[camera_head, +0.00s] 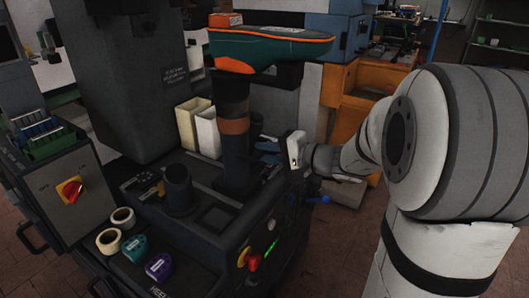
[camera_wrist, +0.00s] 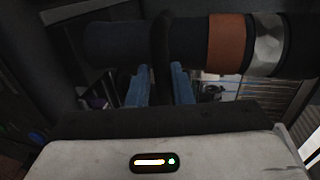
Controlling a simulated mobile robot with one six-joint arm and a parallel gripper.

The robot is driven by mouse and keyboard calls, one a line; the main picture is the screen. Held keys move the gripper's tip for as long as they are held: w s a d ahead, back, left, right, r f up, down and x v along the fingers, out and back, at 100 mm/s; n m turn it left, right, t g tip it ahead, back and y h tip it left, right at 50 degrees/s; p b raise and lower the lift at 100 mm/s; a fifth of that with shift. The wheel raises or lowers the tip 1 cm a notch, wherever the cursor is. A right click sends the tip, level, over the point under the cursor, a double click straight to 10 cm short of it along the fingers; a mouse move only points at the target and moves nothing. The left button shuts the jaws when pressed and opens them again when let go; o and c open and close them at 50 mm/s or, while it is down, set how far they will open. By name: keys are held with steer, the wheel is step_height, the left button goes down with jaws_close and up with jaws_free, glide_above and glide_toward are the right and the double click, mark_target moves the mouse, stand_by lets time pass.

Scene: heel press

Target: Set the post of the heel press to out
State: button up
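The heel press (camera_head: 120,80) stands left of centre. Its dark post (camera_head: 234,150), with an orange-brown band, stands upright on the deck and bears a teal and orange shoe form (camera_head: 268,47). The post's lower end is partly hidden in the head view.
A red knob (camera_head: 72,190) is on a side box at left. Tape rolls (camera_head: 109,241), a teal holder (camera_head: 135,247) and a purple one (camera_head: 158,266) lie on the front deck. A dark cup (camera_head: 178,188) and cream bins (camera_head: 195,128) stand left of the post.

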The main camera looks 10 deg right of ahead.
steer(key=shift+o, duration=1.3)
steer(key=shift+a, duration=0.15)
steer(key=shift+s, duration=0.1)
steer(key=p+v, duration=0.1)
steer(key=v, duration=0.6)
steer(key=shift+s+d, duration=0.2)
steer(key=shift+d, duration=0.1)
steer(key=shift+r, duration=0.15)
